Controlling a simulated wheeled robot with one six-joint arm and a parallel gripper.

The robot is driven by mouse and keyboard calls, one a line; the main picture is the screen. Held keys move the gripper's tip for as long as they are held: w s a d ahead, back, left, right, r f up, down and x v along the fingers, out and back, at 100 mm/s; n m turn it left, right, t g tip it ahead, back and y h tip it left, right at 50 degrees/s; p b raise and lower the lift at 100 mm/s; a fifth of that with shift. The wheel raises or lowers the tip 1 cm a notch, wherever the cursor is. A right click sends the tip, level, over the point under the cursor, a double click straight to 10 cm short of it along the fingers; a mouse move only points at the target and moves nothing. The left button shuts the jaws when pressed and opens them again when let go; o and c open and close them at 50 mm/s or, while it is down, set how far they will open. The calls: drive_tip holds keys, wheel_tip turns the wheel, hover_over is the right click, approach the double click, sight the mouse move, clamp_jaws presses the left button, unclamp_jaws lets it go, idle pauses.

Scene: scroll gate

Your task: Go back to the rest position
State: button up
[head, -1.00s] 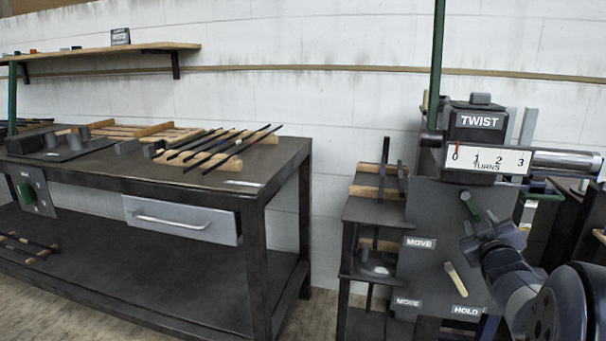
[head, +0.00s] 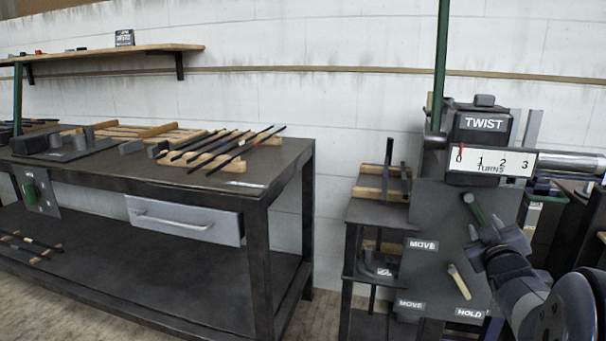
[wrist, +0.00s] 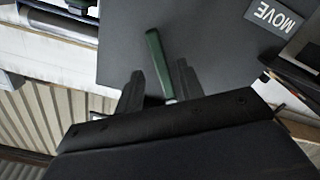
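My gripper (head: 490,232) is in front of the grey panel of the TWIST machine, at the right of the head view. In the wrist view its two dark fingers (wrist: 160,82) stand apart with a gap between them. In the wrist view the green handle (wrist: 156,55) lies in line with the gap, with clear space on both sides. Nothing is held. The lever's lower end is partly hidden by the gripper body.
The machine's TURNS scale (head: 490,162) has a red pointer at 0. A cream-handled lever (head: 459,281) is lower on the panel, near MOVE and HOLD labels. A dark workbench (head: 285,155) with rods and a drawer stands left. A small rack (head: 372,212) adjoins the panel.

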drive_tip(key=p+v, duration=0.1)
drive_tip(key=v, duration=0.7)
drive_tip(key=b+x, duration=0.1)
drive_tip(key=x, duration=0.9)
drive_tip(key=shift+w+f+b, duration=0.1)
drive_tip(key=shift+w+b, duration=0.2)
drive_tip(key=shift+b, duration=0.05)
drive_tip(key=shift+a+f+m+p, duration=0.2)
drive_tip(key=shift+a+m+p, duration=0.25)
drive_tip(key=shift+m, duration=0.65)
